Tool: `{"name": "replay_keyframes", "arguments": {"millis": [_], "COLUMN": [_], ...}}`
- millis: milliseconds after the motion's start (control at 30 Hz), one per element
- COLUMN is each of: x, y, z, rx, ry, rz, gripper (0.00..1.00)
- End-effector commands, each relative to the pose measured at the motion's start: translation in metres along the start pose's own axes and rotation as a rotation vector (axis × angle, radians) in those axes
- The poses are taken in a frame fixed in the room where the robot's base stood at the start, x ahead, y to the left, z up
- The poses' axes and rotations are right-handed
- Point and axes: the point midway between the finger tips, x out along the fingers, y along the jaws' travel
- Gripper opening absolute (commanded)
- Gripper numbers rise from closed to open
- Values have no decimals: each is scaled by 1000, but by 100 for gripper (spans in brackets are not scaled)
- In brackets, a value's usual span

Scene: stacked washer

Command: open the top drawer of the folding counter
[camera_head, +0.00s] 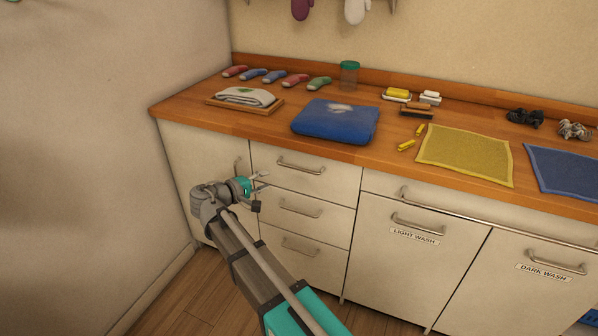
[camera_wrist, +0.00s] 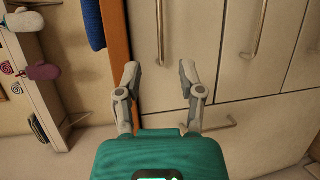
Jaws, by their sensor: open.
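The top drawer (camera_head: 330,176) is the uppermost of three stacked cream drawers in the counter, and it is shut. Its metal bar handle (camera_head: 300,168) is clear in the head view. My gripper (camera_head: 262,188) is in front of the drawer stack, left of and a little below that handle. In the wrist view, which is turned sideways, my gripper (camera_wrist: 158,72) is open with nothing between its fingers. The top drawer's handle (camera_wrist: 161,30) appears beyond the fingertips, roughly in line with the gap, and apart from them.
The second drawer's handle (camera_head: 300,208) and third drawer's handle (camera_head: 299,247) lie below. A cupboard door (camera_head: 190,160) is left, its upright handle (camera_wrist: 218,125) close to my gripper. The wooden worktop (camera_head: 265,138) overhangs slightly and holds a folded blue towel (camera_head: 335,122). A wall bounds the left.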

Motion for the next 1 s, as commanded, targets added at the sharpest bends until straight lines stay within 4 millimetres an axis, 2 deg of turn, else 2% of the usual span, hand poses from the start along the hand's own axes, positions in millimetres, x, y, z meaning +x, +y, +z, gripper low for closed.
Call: {"name": "replay_keyframes", "arguments": {"millis": [267,467,1000], "x": [4,17,93], "y": [0,-1,-2], "z": [0,0,0], "rx": [1,1,2], "ry": [-1,-3,-5], "rz": [-1,-2,-2], "gripper": [50,50,50]}}
